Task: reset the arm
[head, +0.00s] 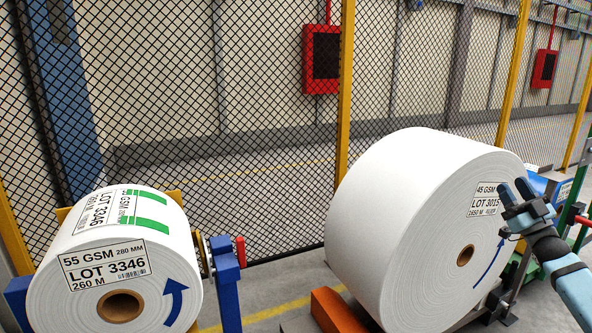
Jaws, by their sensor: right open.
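My right gripper (522,200) is at the right of the head view, on the blue arm coming in from the lower right. Its two fingers are apart with nothing visible between them. It shows in front of the right edge of a large white roll (400,210), beside the label reading 45 GSM, LOT 3015; I cannot tell whether it touches the roll. My left gripper is not in view.
A black mesh fence (190,120) with yellow posts (345,90) runs behind the rolls. A blue stand (226,285) with a red handle is right of the smaller roll. An orange block (335,312) sits below the large roll. Floor shows between the rolls.

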